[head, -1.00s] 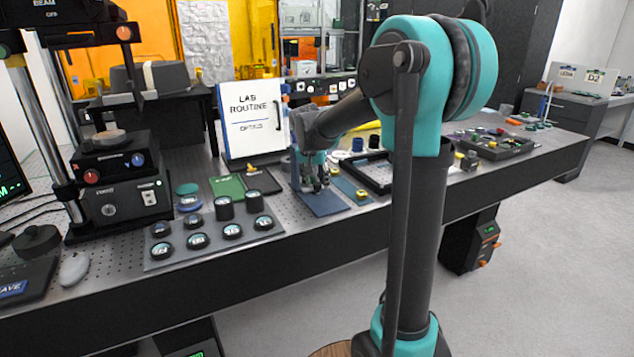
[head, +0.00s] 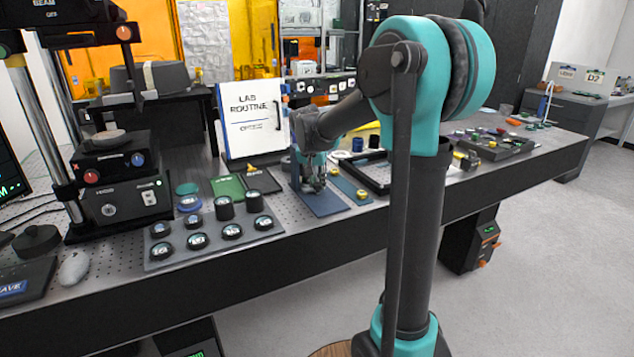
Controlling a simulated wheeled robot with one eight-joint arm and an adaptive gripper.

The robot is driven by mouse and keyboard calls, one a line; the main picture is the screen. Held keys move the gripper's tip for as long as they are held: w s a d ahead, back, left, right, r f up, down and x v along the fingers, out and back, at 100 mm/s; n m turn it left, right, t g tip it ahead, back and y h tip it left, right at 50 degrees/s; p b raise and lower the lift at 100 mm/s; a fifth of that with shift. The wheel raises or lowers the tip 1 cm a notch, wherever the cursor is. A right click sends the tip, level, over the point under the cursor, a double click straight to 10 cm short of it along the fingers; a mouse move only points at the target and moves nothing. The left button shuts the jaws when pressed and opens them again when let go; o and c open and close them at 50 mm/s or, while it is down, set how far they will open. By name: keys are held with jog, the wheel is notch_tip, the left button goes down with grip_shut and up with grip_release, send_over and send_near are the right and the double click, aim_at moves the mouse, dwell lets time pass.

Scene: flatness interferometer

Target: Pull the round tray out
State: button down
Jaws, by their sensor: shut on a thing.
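A round grey disc-shaped tray (head: 98,138) sits on top of the black instrument stage (head: 108,160) with red and blue knobs, under the tall post at the left. I cannot tell for sure that this disc is the round tray. My gripper (head: 314,187) is far to its right, pointing down low over a blue mat (head: 322,206) on the bench. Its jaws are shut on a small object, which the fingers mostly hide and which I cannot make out.
A grey plate (head: 160,262) with several round black-rimmed pieces lies between the stage and my gripper. A white "LAB ROUTINE" board (head: 250,118) stands behind. A black open frame (head: 362,170) lies right of the mat, partly behind my arm.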

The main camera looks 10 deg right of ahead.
jog(key=s+d, duration=0.1)
jog(key=s, duration=0.2)
jog(key=s+d, duration=0.1)
jog(key=s, duration=0.2)
jog(key=s+d, duration=0.1)
jog(key=s, duration=0.2)
jog(key=c, duration=1.3)
grip_release()
jog(key=shift+o, duration=0.2)
jog(key=v, duration=1.2)
jog(key=shift+s, duration=0.1)
